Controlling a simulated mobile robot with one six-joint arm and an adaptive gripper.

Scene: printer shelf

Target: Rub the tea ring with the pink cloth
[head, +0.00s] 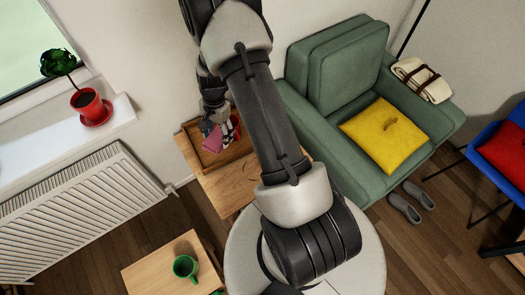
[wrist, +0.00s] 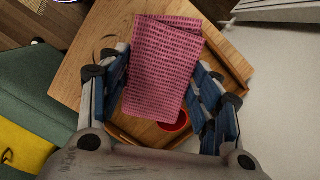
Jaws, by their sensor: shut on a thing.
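The pink cloth (wrist: 166,62) is a folded, patterned rectangle between the blue fingers of my gripper (wrist: 162,80) in the wrist view. My gripper is shut on it, and the cloth hangs out past the fingertips. In the head view the cloth (head: 212,141) shows small beside my gripper (head: 211,124), over the wooden tray. A faint dark curved mark, apparently the tea ring (wrist: 108,54), lies on the bare wood left of the cloth in the wrist view. I cannot tell whether the cloth touches the wood.
The wooden tray (wrist: 227,72) has raised edges and stands on a small wooden table (wrist: 88,62). A red round thing (wrist: 176,123) is partly hidden under the cloth. A green armchair (head: 345,62) with a yellow cushion (head: 380,145) stands right of the table. A green mug (head: 185,267) is nearer.

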